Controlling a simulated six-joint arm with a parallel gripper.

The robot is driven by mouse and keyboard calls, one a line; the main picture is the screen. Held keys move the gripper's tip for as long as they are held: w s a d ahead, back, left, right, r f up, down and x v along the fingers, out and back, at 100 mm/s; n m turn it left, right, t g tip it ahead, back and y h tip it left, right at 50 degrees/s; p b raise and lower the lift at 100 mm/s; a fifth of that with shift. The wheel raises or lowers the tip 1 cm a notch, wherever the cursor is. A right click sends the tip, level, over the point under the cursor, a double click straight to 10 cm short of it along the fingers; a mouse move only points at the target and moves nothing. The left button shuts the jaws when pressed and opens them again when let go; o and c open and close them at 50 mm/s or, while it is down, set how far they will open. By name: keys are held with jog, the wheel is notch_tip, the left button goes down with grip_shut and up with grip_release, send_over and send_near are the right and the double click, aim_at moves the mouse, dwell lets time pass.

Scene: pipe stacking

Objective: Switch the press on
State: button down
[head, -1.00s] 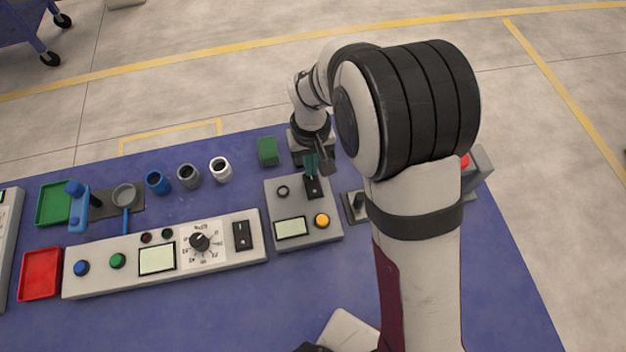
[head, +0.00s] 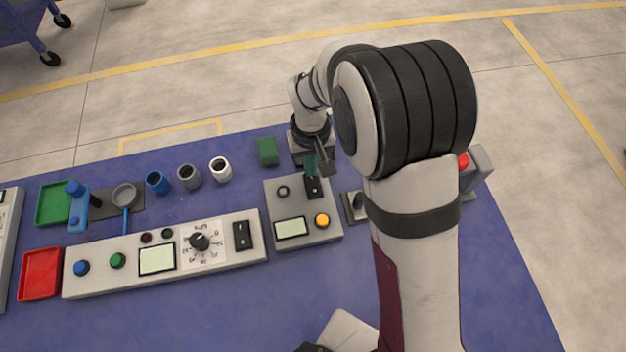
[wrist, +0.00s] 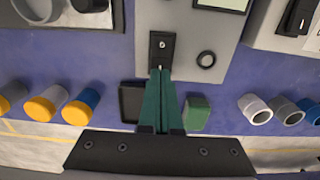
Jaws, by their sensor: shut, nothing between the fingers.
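A grey control box (head: 273,212) carries a screen, an orange-yellow button (head: 322,220), a dark round knob or socket (head: 282,191) and a black switch (head: 315,187). The switch also shows in the wrist view (wrist: 162,48), with a small bright spot on its face. My gripper (head: 311,174) has green fingers, which are shut together with nothing between them. In the wrist view the fingertips (wrist: 160,73) are at the switch's near end; I cannot tell whether they touch it. The fingertips cover part of the switch. I cannot tell the switch's position.
A longer panel (head: 165,262) with a dial and its own black switch (head: 242,235) lies to the left. A green block (head: 268,150) sits beside my gripper. Several cups (head: 189,175) stand behind the panel. My arm hides much of the table's right side.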

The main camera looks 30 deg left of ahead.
jog(key=shift+f, duration=0.8)
jog(key=shift+r, duration=3.55)
jog(key=d+r+m, duration=0.5)
jog(key=d+r, duration=0.2)
jog(key=d, duration=0.5)
jog(key=s+d+r+m+y, duration=0.1)
jog(key=s+d+m, duration=0.3)
jog(key=s+d, duration=0.3)
jog(key=s+d+r+m, duration=0.2)
jog(key=s+d+m, duration=0.3)
jog(key=s+d, duration=0.2)
jog(key=shift+s+d+r+m+y, duration=0.25)
jog(key=shift+s+d+m+y, duration=0.05)
jog(key=shift+y, duration=0.1)
